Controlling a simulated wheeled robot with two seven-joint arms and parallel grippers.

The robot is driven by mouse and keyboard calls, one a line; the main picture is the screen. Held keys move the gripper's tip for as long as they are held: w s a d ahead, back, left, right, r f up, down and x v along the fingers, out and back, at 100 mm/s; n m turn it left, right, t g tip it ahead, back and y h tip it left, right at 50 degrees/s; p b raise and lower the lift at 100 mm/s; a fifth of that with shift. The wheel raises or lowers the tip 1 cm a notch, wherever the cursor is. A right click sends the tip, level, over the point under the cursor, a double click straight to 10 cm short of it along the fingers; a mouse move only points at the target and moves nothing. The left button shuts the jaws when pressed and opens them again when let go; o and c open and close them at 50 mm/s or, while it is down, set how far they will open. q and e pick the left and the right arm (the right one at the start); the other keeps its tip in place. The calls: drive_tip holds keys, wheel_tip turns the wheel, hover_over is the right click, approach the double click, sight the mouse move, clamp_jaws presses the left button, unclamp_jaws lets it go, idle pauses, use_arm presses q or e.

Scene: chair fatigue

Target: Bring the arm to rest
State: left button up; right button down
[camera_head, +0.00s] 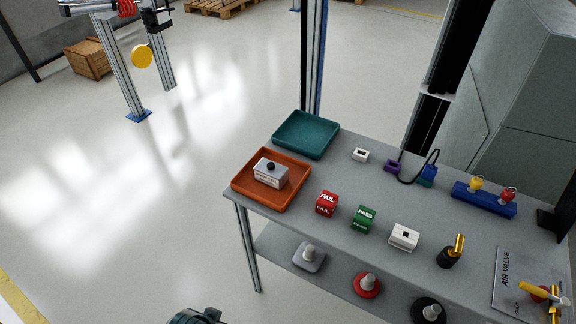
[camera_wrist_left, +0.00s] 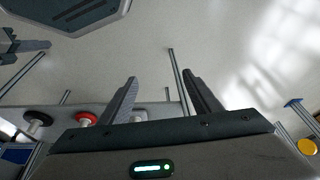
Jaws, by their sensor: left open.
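My left gripper (camera_wrist_left: 160,75) is open in the left wrist view, its two dark fingers apart with nothing between them. Pale floor and part of the grey table show beyond the fingers. A dark rounded part of my own body shows at the bottom edge of the head view. A dark, pronged shape at the upper left of the left wrist view may be my right gripper (camera_wrist_left: 27,46); its jaws cannot be made out. No held object shows.
The grey table (camera_head: 330,237) carries an orange tray (camera_head: 240,185) with a white block, a teal tray (camera_head: 306,135), a red FAIL block (camera_head: 327,203), a green PASS block (camera_head: 363,218) and an air valve panel (camera_head: 510,275). Several pads stand on its lower shelf.

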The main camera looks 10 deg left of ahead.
use_arm(q)
wheel_tip(320, 180, down, 19)
drive_tip(key=d, duration=0.2)
drive_tip(key=s+f, duration=0.3)
drive_tip(key=f, duration=0.2)
drive_tip(key=s+f+t+h, duration=0.1)
drive_tip(key=s+f, duration=0.2)
drive_tip(key=f, duration=0.3)
drive_tip(key=shift+s+d+f+m+t, duration=0.15)
drive_tip(key=shift+s+f+m+t, duration=0.05)
drive_tip(key=shift+s+m+t, duration=0.1)
